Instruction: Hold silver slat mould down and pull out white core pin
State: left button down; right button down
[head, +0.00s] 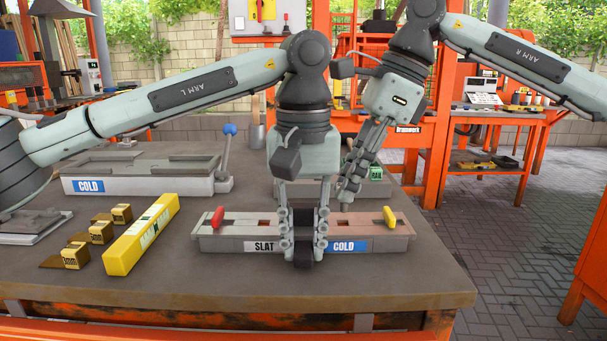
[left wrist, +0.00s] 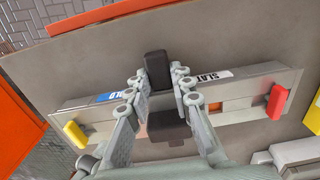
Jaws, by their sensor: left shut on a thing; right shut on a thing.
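The silver slat mould (head: 225,243) lies flat near the table's front, with SLAT and COLD labels, a red tab (head: 218,217) and a yellow tab (head: 389,216). It also crosses the left wrist view (left wrist: 245,83). My left gripper (head: 304,256) points down over its middle, shut on a black block (left wrist: 157,70) at the mould's front side. My right gripper (head: 346,200) is shut just above the mould, right of and behind the left one. What it grips is mostly hidden; the white core pin does not show clearly in either view.
A yellow bar (head: 141,235) and several small marked blocks (head: 101,232) lie left of the mould. Another COLD-labelled mould (head: 140,183) with a blue-knobbed lever (head: 226,150) stands behind left. The table's front strip (head: 250,290) is clear.

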jog(key=shift+r, duration=2.1)
pick_arm(q)
jog(key=c, duration=1.3)
grip_release()
jog(key=shift+o, duration=0.2)
notch_tip(320, 180, up, 7)
jog(key=shift+r, duration=0.2)
notch_tip(320, 180, up, 7)
jog(key=p, duration=0.6)
jog(key=shift+f, duration=0.2)
pick_arm(e)
notch_tip(320, 180, up, 6)
